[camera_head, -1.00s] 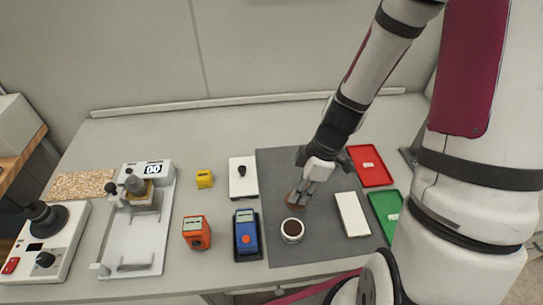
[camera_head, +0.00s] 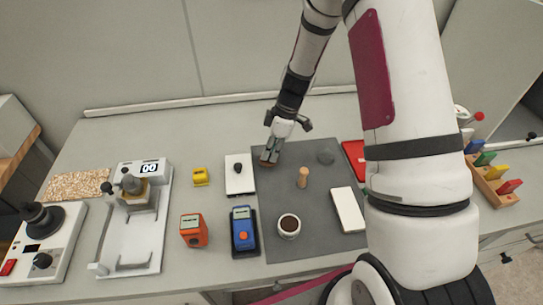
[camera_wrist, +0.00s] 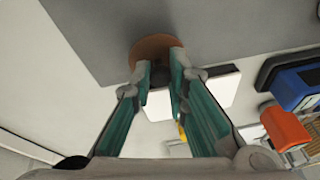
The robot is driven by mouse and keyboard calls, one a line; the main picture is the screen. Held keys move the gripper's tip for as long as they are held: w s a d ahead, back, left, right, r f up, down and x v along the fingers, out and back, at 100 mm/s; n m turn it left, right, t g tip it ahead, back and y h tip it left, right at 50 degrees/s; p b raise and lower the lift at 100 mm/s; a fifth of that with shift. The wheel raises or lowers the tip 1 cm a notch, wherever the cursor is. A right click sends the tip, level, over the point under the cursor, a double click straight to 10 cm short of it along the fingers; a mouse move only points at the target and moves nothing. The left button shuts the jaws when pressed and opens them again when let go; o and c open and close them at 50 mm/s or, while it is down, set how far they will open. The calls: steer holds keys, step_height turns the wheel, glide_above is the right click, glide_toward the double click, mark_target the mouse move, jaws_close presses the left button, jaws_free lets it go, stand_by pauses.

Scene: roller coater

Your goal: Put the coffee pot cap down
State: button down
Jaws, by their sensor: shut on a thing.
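My gripper (camera_head: 269,153) is shut on a brown, round-edged piece, which I take to be the coffee pot cap (camera_head: 266,163). It is over the back left of the dark grey mat. In the wrist view the cap (camera_wrist: 153,45) shows between and beyond the fingertips (camera_wrist: 160,72) of my gripper. The fingers hide part of it. I cannot tell whether it touches the mat. A white slab with a black knob (camera_head: 240,182) lies just left of my gripper.
On the mat (camera_head: 325,206) are a wooden peg (camera_head: 303,178), a dark grey round thing (camera_head: 326,157), a white cup of brown contents (camera_head: 288,235) and a white block (camera_head: 348,210). A blue device (camera_head: 243,229) and an orange one (camera_head: 193,237) stand left. The mat's middle has free room.

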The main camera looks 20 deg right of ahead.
steer(key=shift+s+f, duration=0.1)
steer(key=shift+f, duration=1.1)
steer(key=shift+f, duration=0.1)
steer(key=c, duration=1.6)
jaws_free()
steer(key=shift+o, duration=0.2)
steer(key=s+d+r+m+t+h+b, duration=0.1)
steer(key=s+r, duration=0.1)
steer(key=r, duration=0.8)
steer(key=s+d+r+m+b, duration=0.1)
steer(key=r, duration=0.9)
steer(key=s+a+r+m+t+h, duration=0.1)
steer(key=s+r+m, duration=0.4)
steer(key=s, duration=0.5)
steer(key=s+a+r+m+t+h, duration=0.1)
steer(key=s+r+m+t, duration=0.2)
steer(key=s+r+m, duration=0.3)
steer(key=s+r, duration=0.3)
steer(key=s, duration=0.2)
steer(key=shift+a+t, duration=0.3)
